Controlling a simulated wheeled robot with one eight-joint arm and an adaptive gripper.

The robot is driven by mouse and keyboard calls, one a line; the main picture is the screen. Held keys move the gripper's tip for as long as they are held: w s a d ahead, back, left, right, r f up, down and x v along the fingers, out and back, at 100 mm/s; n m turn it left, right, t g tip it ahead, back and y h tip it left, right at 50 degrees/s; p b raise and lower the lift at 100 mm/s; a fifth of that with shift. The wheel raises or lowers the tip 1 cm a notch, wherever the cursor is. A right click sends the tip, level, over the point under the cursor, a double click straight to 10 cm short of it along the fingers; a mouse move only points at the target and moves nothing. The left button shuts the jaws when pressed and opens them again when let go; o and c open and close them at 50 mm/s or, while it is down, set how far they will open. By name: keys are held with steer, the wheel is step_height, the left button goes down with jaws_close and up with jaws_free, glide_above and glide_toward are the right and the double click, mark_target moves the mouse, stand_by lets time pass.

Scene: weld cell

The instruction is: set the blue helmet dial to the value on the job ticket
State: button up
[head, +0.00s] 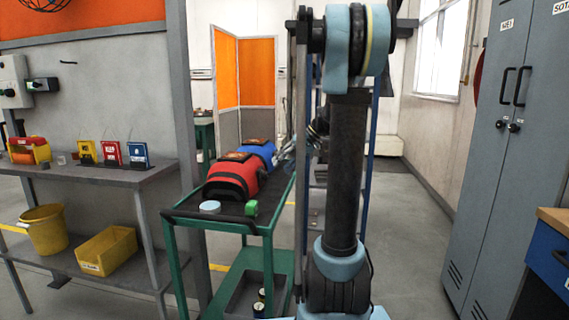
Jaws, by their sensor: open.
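The blue helmet (263,152) sits at the far end of the green cart, behind the red helmet (232,178), which hides part of it. No dial can be made out on the blue helmet. My gripper (284,156) is small and partly hidden behind my arm, close to the right side of the blue helmet. It is open; I cannot tell whether it touches the helmet. No job ticket can be made out for certain. Upright yellow (87,152), red (111,153) and blue (138,155) pieces stand on the left bench, their markings too small to read.
The green cart (178,215) also holds a pale round disc (210,207) and a green item (251,208). Yellow bins (107,250) sit under the left bench (128,180). Grey lockers (505,130) stand at the right. The floor (420,225) between cart and lockers is clear.

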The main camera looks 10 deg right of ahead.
steer(key=w+d+n+t+y, duration=0.15)
steer(key=w+d, duration=0.25)
steer(key=w, duration=0.6)
steer(key=w+d+n+y, duration=0.1)
steer(key=w+d+y, duration=0.25)
steer(key=w, duration=0.65)
steer(key=w+d+f+n+t+y, duration=0.1)
steer(key=w+d+f+y, duration=0.1)
steer(key=w+d+f, duration=0.4)
steer(key=w+d+f+n+t+y, duration=0.1)
steer(key=w+d+f+n+y, duration=0.1)
steer(key=w+d+f, duration=0.4)
steer(key=x, duration=0.5)
steer(key=w+r+x, duration=0.1)
steer(key=x, duration=0.4)
steer(key=r+x, duration=0.1)
steer(key=x, duration=0.4)
steer(key=shift+w+a, duration=0.1)
steer(key=shift+w, duration=0.15)
steer(key=c, duration=1.1)
